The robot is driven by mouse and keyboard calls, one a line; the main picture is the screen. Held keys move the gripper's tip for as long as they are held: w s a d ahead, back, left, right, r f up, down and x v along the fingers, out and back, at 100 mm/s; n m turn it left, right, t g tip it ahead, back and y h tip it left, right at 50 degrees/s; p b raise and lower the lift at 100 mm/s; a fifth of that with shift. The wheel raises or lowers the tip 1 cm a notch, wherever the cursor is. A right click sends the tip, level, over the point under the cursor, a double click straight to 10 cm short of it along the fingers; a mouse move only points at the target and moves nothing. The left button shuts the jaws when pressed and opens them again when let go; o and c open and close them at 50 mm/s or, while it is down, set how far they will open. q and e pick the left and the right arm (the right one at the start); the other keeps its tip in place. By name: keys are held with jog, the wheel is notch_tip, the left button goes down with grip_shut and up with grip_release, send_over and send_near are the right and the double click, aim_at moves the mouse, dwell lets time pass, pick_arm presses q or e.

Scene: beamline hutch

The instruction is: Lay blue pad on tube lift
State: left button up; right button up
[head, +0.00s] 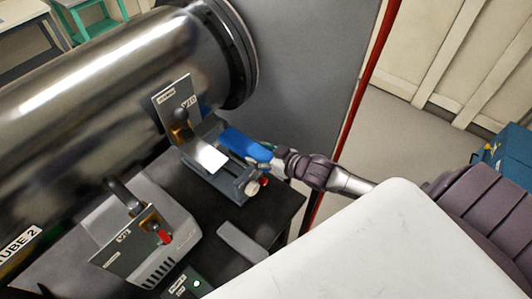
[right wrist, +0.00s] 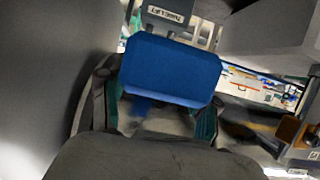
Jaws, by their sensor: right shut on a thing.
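My right gripper (head: 270,158) is shut on the blue pad (head: 243,144). It holds the pad by its near right end, and the pad reaches left over the grey tube lift (head: 232,184). In the right wrist view the pad (right wrist: 172,70) spans between the teal fingers of the gripper (right wrist: 160,104). The lift's label plate (right wrist: 165,14) shows just beyond it. I cannot tell whether the pad touches the lift. The pad hides part of the lift's top. My left gripper is not in view.
A large shiny metal tube (head: 110,85) runs beside and behind the lift. An upright V10 plate (head: 176,105) stands at the lift's left. A V9 panel with a red handle (head: 145,245) stands nearer, on the dark table (head: 205,212). A red post (head: 362,88) rises at right.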

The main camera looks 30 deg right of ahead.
aim_at(228, 135)
jog(key=shift+w+a+f+b, duration=0.2)
jog(key=shift+w+a+b, duration=0.2)
jog(key=shift+w+b, duration=0.55)
jog(key=shift+w+a+f+b, duration=0.15)
jog(key=shift+w+a+b, duration=0.4)
jog(key=shift+w, duration=0.8)
jog(key=shift+w+a+f+b, duration=0.2)
jog(key=shift+w+a+b, duration=0.1)
jog(key=shift+w+b, duration=0.7)
jog(key=shift+w+a+b, duration=0.35)
jog(key=shift+w+b, duration=0.15)
jog(key=shift+w, duration=0.45)
jog(key=shift+w+a+b, duration=0.35)
jog(key=shift+w+b, duration=0.1)
jog(key=shift+w, duration=0.55)
jog(key=shift+w+a+b, duration=0.35)
jog(key=shift+w+b, duration=0.15)
jog(key=shift+w, duration=0.45)
jog(key=w+a+b, duration=0.2)
jog(key=w+b, duration=0.2)
jog(key=w, duration=0.1)
jog(key=shift+w+f, duration=0.4)
jog(key=o, duration=1.6)
jog(key=shift+f, duration=0.1)
